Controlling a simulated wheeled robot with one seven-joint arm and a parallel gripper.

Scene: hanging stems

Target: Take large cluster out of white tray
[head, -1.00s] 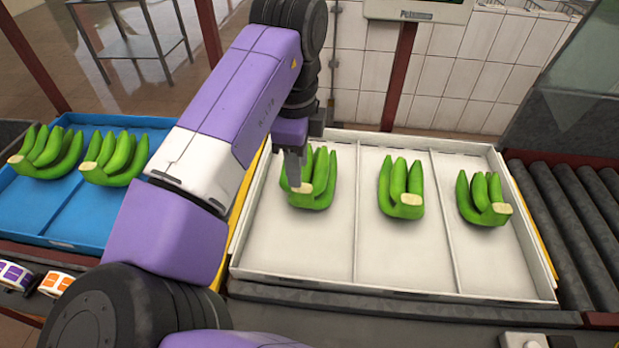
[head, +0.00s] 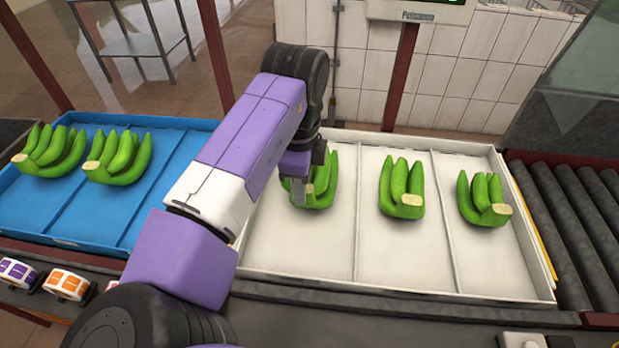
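The white tray (head: 330,255) has three compartments, each with one green banana cluster. The left cluster (head: 325,186) is partly hidden by my gripper. The middle cluster (head: 402,188) and the right cluster (head: 484,200) lie clear of the arm. My gripper (head: 300,200) points down at the left side of the left cluster, near its cut crown. I cannot tell whether it touches the cluster, and its finger gap is hidden. The left and middle clusters look similar in size; the right one looks a little smaller.
A blue tray (head: 88,212) on the left holds two green clusters, with bare room on its right side. Sticker rolls (head: 65,284) stand in front of it. A roller conveyor (head: 572,230) lies right of the white tray. A scale display (head: 418,10) stands behind.

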